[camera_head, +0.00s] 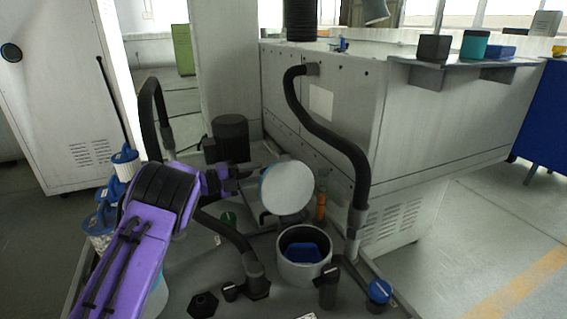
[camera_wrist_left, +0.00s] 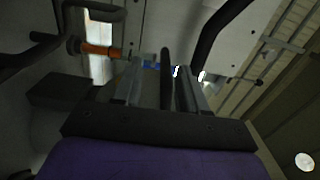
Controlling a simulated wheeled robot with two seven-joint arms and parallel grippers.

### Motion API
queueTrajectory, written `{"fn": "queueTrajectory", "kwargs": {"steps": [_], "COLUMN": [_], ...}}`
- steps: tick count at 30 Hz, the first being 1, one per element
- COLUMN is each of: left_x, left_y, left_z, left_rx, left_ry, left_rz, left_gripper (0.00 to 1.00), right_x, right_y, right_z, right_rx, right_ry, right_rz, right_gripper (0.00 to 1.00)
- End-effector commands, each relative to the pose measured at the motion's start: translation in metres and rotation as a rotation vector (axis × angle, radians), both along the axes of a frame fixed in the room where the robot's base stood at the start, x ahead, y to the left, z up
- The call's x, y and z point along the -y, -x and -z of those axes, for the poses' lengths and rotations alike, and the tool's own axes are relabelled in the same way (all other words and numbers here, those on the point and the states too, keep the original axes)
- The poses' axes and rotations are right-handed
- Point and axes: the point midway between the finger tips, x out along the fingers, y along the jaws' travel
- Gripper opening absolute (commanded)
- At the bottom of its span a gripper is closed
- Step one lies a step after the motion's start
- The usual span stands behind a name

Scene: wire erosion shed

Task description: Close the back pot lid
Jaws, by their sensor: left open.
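The back pot (camera_head: 303,272) is a light grey cylinder with a blue item inside, on the floor-level tray. Its lid (camera_head: 287,188) is a pale round disc with a blue-tinted rim, standing open and steeply tilted above the pot's back edge. My left gripper (camera_head: 245,173) is just left of the lid, and I cannot tell from the head view whether it touches it. In the left wrist view its two grey fingers (camera_wrist_left: 160,75) are apart, with a dark bar showing between or beyond them. My right gripper is not in view.
A black hose (camera_head: 335,137) arches down right of the pot. A blue-capped canister (camera_head: 379,292) and a dark fitting (camera_head: 327,288) stand close in front. An orange-handled part (camera_head: 320,207) is behind the pot; the machine cabinet (camera_head: 340,100) rises beyond.

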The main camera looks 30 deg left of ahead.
Motion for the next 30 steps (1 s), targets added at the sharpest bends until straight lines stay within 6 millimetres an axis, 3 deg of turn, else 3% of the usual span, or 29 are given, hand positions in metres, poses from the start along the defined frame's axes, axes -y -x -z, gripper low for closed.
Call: {"fn": "queueTrajectory", "kwargs": {"steps": [5,12,21,22,25,26,30], "left_x": [0.019,0.041,0.048,0.048,0.048,0.048,0.048], "left_y": [-0.009,-0.044,-0.057,-0.057,-0.057,-0.057,-0.057], "left_z": [-0.008,-0.003,0.004,0.004,0.004,0.005,0.005], "left_rx": [0.013,0.005,-0.006,-0.006,-0.006,-0.006,-0.007], "left_ry": [-0.001,-0.001,0.002,0.002,0.001,0.001,0.000], "left_rz": [0.003,-0.003,-0.001,-0.001,-0.001,-0.002,-0.002], "left_gripper": [0.42,0.42,0.42,0.39,0.06,0.00,0.00], "right_x": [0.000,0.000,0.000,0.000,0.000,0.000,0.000], "right_y": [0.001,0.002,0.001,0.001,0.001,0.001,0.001], "right_z": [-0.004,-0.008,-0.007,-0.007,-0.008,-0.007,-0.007], "right_rx": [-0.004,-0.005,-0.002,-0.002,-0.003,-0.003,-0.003], "right_ry": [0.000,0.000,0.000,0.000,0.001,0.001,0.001], "right_rz": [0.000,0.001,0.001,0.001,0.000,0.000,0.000], "right_gripper": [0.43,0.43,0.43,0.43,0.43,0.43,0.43]}}
